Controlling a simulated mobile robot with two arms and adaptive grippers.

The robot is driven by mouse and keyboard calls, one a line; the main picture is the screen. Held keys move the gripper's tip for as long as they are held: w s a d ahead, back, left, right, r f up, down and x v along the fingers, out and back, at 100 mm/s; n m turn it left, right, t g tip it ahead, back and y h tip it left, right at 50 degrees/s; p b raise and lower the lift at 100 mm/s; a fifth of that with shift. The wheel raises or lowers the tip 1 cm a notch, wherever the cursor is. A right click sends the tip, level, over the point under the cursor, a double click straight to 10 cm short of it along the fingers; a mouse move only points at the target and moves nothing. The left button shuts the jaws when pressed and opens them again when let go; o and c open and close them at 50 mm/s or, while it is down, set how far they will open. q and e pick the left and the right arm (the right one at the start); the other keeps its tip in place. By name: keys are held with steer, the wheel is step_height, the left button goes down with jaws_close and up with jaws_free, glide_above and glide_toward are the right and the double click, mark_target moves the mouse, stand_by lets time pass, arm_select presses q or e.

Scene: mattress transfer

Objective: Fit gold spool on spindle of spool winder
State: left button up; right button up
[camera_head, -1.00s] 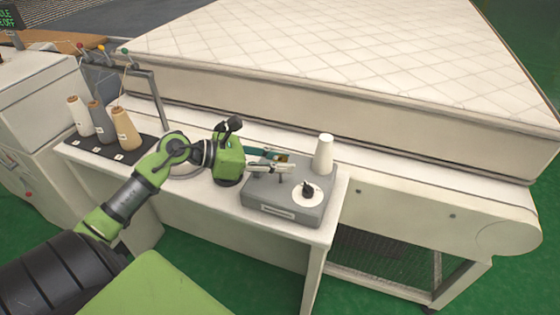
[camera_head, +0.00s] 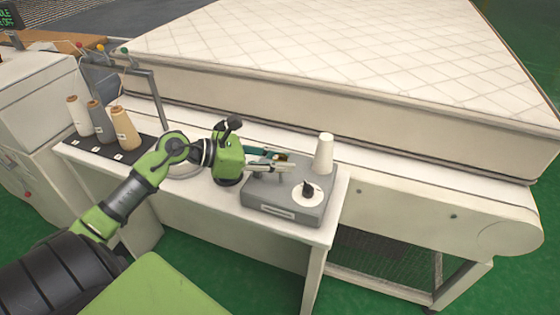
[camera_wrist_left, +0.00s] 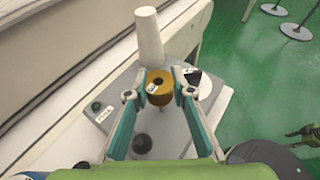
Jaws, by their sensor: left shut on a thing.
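The gold spool (camera_wrist_left: 158,87) is between the fingertips of my left gripper (camera_wrist_left: 160,93), which is shut on it. In the head view the left gripper (camera_head: 285,162) is over the grey spool winder (camera_head: 260,203), and the spool shows only as a small gold patch. The winder also shows in the left wrist view (camera_wrist_left: 178,140), below the fingers. A thin post (camera_head: 281,177), perhaps the spindle, is just below the fingertips. I cannot tell whether the spool touches it. A dark and green part at the right edge of the wrist view seems to be my right gripper (camera_wrist_left: 304,133).
A white cone (camera_head: 323,153) and a white disc with a black knob (camera_head: 307,192) stand on the winder. Several thread cones (camera_head: 124,128) stand on a dark mat at the table's left. A mattress (camera_head: 350,50) lies behind the white table (camera_head: 222,198).

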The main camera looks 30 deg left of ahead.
arm_select(q)
steer(key=shift+f, duration=0.2)
steer(key=shift+f+b, duration=0.35)
steer(key=shift+b, duration=0.15)
steer(key=shift+f+b, duration=0.45)
steer(key=shift+f, duration=0.05)
steer(key=o, duration=1)
steer(key=shift+r, duration=0.1)
step_height(320, 180, up, 10)
steer(key=shift+f, duration=0.1)
